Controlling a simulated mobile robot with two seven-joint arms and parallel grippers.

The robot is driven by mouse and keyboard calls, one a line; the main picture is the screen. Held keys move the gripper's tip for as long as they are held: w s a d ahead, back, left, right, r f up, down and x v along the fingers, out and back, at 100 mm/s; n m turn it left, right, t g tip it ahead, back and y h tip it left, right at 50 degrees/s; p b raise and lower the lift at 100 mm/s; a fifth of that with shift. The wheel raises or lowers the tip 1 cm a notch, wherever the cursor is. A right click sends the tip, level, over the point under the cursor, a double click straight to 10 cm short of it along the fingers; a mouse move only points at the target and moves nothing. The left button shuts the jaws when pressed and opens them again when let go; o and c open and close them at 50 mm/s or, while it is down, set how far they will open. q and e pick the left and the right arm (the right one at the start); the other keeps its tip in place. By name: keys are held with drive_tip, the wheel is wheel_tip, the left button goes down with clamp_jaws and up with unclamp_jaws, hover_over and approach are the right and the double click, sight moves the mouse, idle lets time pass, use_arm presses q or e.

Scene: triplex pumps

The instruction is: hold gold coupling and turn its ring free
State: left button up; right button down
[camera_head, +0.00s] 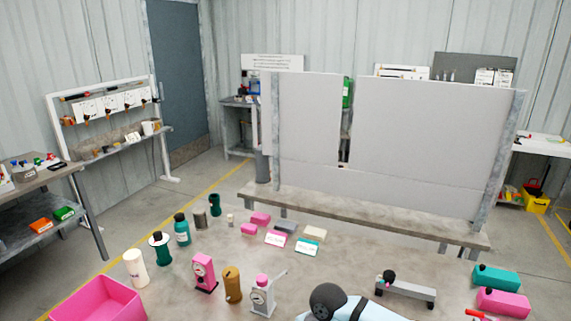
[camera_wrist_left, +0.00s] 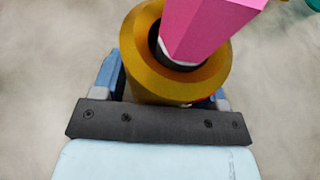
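In the left wrist view the gold coupling (camera_wrist_left: 160,88), a thick collar with a wide round rim, sits close in front of my left gripper (camera_wrist_left: 165,90). The gripper's blue left finger lies right beside the collar, with no clear gap, and the other finger is mostly hidden behind it. A pink tapered body (camera_wrist_left: 205,25) runs into the dark opening of the coupling from the upper right. In the head view a gold-brown cylinder (camera_head: 233,284) stands on the bench; I cannot tell whether it is the same piece. My right gripper is not in view.
On the bench stand a pink pump (camera_head: 204,274), a white pump (camera_head: 262,296), several bottles and small blocks. A pink bin (camera_head: 98,301) is at the lower left. Teal (camera_head: 497,277) and pink (camera_head: 503,302) blocks lie at the right. A grey panel (camera_head: 430,140) rises behind.

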use_arm(q)
drive_tip(key=shift+o, duration=1.1)
